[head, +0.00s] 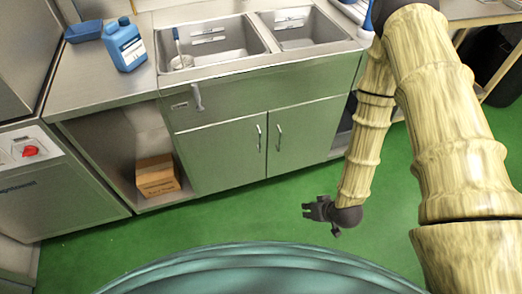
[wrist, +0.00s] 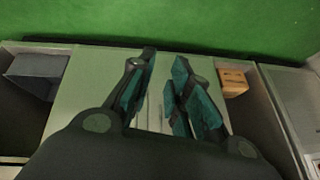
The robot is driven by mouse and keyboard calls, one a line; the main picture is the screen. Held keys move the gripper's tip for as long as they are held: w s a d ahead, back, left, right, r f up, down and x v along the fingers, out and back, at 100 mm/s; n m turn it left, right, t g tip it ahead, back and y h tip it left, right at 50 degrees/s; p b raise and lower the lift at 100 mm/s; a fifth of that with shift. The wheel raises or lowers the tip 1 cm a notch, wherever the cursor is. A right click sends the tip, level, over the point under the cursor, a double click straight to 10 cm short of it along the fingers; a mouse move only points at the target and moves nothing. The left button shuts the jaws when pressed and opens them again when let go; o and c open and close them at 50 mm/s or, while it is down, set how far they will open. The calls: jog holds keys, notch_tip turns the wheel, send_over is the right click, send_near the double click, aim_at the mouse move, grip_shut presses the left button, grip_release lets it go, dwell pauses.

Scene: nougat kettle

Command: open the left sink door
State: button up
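The left sink door (head: 218,155) is a grey-green panel under the sink in the head view, closed, with an upright silver handle (head: 259,138) near its right edge. The right sink door (head: 308,133) beside it is also closed, with its own handle (head: 279,137). My gripper (head: 308,210) is low over the green floor, in front of the right door and apart from both handles. The wrist view shows its two fingers (wrist: 160,90) spread with a gap and nothing held. The cabinet front appears upside down there, with pale upright strips between the fingers; the fingers hide part of it.
A cardboard box (head: 157,177) sits in the open bay left of the doors; it also shows in the wrist view (wrist: 232,80). A blue bottle (head: 125,45) stands on the counter beside the sink (head: 210,42). The green floor (head: 235,218) before the doors is clear.

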jog(key=w+a+f+n+t+y+b, duration=0.1)
jog(key=w+a+f+t+y+b, duration=0.15)
jog(key=w+b, duration=0.4)
jog(key=w+a+f+n+t+y+b, duration=0.1)
jog(key=w+a+f+n+t+b, duration=0.15)
jog(key=w+b, duration=0.4)
jog(key=r+n+t+y+b, duration=0.15)
jog(key=n+y+b, duration=0.5)
jog(key=b, duration=0.95)
send_over(260, 151)
jog(key=shift+w+r+m+g+y, duration=0.1)
jog(key=shift+w+m+g+y, duration=0.2)
jog(key=shift+m+y, duration=0.4)
grip_shut()
